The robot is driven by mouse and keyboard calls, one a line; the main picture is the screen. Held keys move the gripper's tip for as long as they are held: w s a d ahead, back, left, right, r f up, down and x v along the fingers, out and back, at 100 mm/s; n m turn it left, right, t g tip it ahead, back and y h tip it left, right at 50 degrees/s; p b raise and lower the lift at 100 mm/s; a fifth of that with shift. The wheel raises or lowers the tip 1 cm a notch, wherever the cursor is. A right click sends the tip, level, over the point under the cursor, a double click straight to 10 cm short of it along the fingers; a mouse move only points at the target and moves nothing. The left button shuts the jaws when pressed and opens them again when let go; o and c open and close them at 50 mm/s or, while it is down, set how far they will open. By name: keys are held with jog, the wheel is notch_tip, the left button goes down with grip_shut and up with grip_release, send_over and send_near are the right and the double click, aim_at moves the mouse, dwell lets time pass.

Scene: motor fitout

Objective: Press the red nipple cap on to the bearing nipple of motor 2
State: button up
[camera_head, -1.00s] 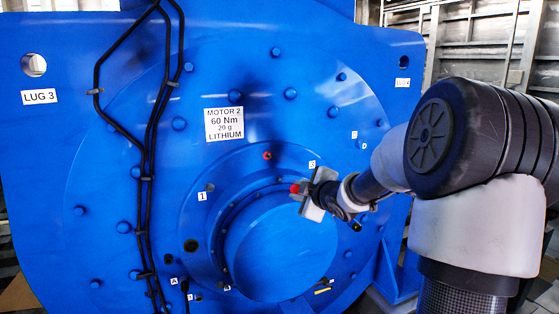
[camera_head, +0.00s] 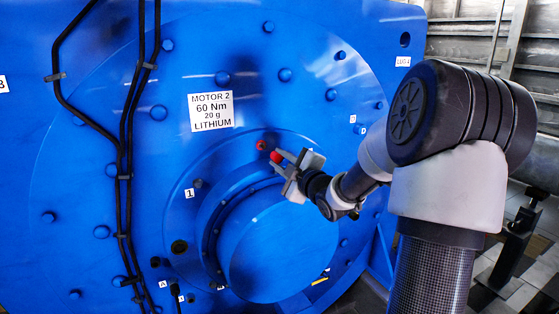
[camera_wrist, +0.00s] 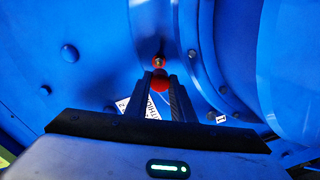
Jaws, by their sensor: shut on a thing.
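My gripper (camera_head: 288,166) is shut on the red nipple cap (camera_head: 276,156), which sticks out from its fingertips. In the wrist view the cap (camera_wrist: 160,80) shows between the two dark fingertips (camera_wrist: 160,92). The bearing nipple (camera_head: 261,145), small with a red part at it, is on the blue face of motor 2 (camera_head: 330,110), just up and left of the cap. In the wrist view the nipple (camera_wrist: 158,58) lies just beyond the cap, nearly in line with it. A small gap seems to separate them; contact is unclear.
The label reading MOTOR 2, 60 Nm, 20 g, LITHIUM (camera_head: 211,111) is left of the nipple. Black cables (camera_head: 127,150) run down the motor's left side. The round blue bearing cover (camera_head: 285,250) bulges out below my gripper. Several bolt heads (camera_head: 222,78) stud the face.

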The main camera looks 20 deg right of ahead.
aim_at(264, 148)
jog(key=shift+w+a+f+b, duration=0.1)
jog(key=shift+w+b, duration=0.5)
jog(key=shift+w, duration=0.85)
jog(key=shift+w+b, duration=0.35)
jog(key=shift+w, duration=1.15)
jog(key=shift+b, duration=0.95)
jog(key=shift+w+a+b, duration=0.1)
jog(key=shift+w+b, duration=0.3)
jog(key=shift+w, duration=1.15)
jog(key=o, duration=1.1)
jog(key=s, duration=1.7)
jog(key=shift+s+d+r+b, duration=0.2)
jog(key=shift+d+r+b, duration=0.1)
jog(key=shift+d+b, duration=0.15)
